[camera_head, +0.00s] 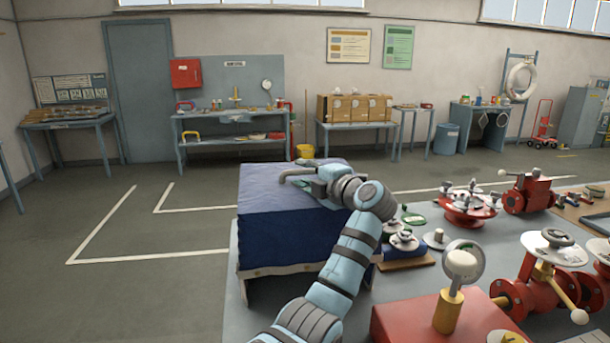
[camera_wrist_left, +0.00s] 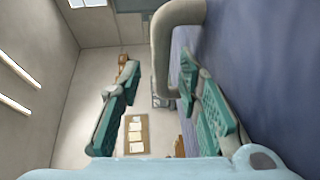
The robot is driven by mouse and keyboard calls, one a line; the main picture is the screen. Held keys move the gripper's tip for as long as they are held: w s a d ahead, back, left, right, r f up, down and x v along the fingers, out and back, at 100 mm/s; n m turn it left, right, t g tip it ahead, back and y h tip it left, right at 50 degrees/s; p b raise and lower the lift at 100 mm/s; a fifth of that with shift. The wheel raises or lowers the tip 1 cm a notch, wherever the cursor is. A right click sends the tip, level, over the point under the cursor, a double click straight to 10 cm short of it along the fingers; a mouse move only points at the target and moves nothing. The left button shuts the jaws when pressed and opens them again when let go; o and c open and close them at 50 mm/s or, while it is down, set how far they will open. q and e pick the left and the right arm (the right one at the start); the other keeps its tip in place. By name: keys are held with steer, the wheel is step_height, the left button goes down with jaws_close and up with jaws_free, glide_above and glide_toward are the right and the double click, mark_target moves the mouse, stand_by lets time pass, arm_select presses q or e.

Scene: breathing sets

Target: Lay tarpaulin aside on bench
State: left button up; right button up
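A dark blue tarpaulin (camera_head: 280,235) is draped over a box-like form at the left of the bench (camera_head: 395,290), hanging down its front. Its blue cloth fills the right of the left wrist view (camera_wrist_left: 275,75). A grey bent tube (camera_head: 287,175) shows just above the tarpaulin's top. My left gripper (camera_head: 303,176) is low over the top by this tube. In the wrist view its green fingers (camera_wrist_left: 160,105) are spread apart, with the tube (camera_wrist_left: 160,55) reaching between them, closer to the right finger. Whether it touches cannot be told. What the tarpaulin covers is hidden. My right gripper is not in view.
Red valves (camera_head: 530,285), a round gauge (camera_head: 462,265) on a yellow stem and several small parts crowd the bench to the right. A red flanged piece (camera_head: 467,207) stands farther back. Open floor (camera_head: 140,280) lies left of the bench.

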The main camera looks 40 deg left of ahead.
arm_select(q)
steer(key=shift+r, duration=0.1)
steer(key=b+v, duration=0.2)
steer(key=v, duration=1)
